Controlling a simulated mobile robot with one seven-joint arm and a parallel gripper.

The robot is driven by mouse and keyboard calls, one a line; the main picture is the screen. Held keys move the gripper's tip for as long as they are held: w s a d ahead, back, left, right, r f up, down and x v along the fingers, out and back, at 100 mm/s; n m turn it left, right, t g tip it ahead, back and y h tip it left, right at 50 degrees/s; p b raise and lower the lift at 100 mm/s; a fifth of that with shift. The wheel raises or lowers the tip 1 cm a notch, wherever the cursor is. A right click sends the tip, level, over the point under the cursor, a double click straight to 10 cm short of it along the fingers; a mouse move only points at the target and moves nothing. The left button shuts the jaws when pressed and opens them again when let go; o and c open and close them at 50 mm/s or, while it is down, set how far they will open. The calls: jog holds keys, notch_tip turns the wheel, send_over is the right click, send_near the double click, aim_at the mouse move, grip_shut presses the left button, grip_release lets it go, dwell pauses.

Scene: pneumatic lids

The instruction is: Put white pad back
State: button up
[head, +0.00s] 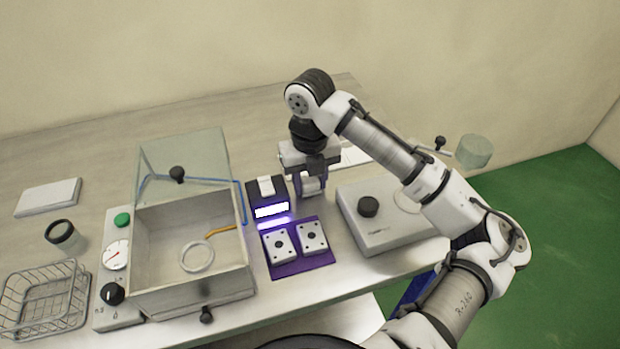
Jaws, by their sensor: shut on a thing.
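My gripper (312,183) is near the middle of the table, pointing down, just right of the small black device with a lit front. It is shut on a small whitish piece, mostly hidden by the fingers; I cannot tell for sure that it is the white pad. A small white block (266,186) sits on top of the black device (281,191).
An open box (190,290) with a raised clear lid (205,153) stands left of the mat, with a pale ring (197,257) inside. A flat grey unit (383,238) with a black knob is on the right. A wire basket (42,300) and white slab (48,197) are far left.

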aim_at(310, 179)
jog(key=shift+f, duration=0.2)
jog(key=o, duration=0.9)
jog(key=shift+o, duration=0.2)
jog(key=shift+r, duration=0.1)
notch_tip(310, 179, up, 12)
jog(key=shift+b, duration=0.4)
jog(key=shift+r, duration=0.1)
